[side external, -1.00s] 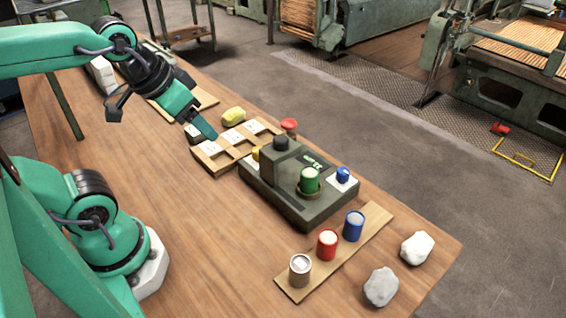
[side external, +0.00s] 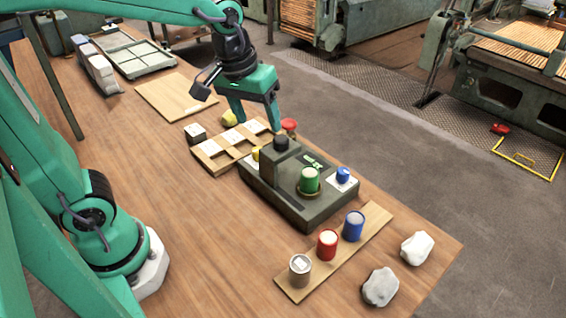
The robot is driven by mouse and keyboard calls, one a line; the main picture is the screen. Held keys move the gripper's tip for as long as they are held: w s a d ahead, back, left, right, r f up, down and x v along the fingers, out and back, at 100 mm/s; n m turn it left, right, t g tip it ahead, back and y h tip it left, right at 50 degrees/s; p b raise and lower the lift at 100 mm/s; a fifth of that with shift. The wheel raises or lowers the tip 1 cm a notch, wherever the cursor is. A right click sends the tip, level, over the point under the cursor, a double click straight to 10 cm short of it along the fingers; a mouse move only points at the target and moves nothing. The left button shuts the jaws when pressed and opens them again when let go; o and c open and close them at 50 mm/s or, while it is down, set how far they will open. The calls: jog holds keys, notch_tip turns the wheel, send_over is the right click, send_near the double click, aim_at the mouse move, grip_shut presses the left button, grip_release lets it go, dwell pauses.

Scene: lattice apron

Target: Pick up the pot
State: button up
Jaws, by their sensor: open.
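Several pot-like cylinders are in view, and I cannot tell which one the task means. A green pot (side external: 309,181) stands upright on the dark machine (side external: 297,215). A bare metal pot (side external: 300,270), a red pot (side external: 327,245) and a blue pot (side external: 353,226) stand in a row on a wooden board (side external: 372,238) at the front right. My gripper (side external: 257,124) is open, fingers pointing down, above the far end of the slotted wooden tray (side external: 208,164). It appears empty and is well away from these pots.
A small blue cylinder (side external: 343,174) sits on the machine's white pad. A red knob-like item (side external: 289,125) and a yellow lump (side external: 229,118) lie near my gripper. Two pale rocks (side external: 416,248) lie at the front right. The table's left middle is clear.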

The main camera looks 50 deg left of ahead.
aim_at(310, 172)
jog(key=w+d+f+n+g, duration=0.1)
jog(key=w+d+f, duration=0.1)
jog(key=w+d+f+n, duration=0.1)
jog(key=w+d+f, duration=0.1)
jog(key=w, duration=0.1)
jog(key=w+d+f+n+g, duration=0.1)
jog(key=w+d+f, duration=0.1)
jog(key=w+f, duration=0.1)
jog(key=shift+d+f+g, duration=0.1)
jog(key=shift+d+g, duration=0.1)
jog(key=shift+g, duration=0.1)
jog(key=shift+w+d+f+n, duration=0.25)
jog(key=shift+d+f+n, duration=0.05)
jog(key=shift+f, duration=3.95)
jog(key=c, duration=1.1)
jog(key=shift+o, duration=0.2)
jog(key=shift+r, duration=0.15)
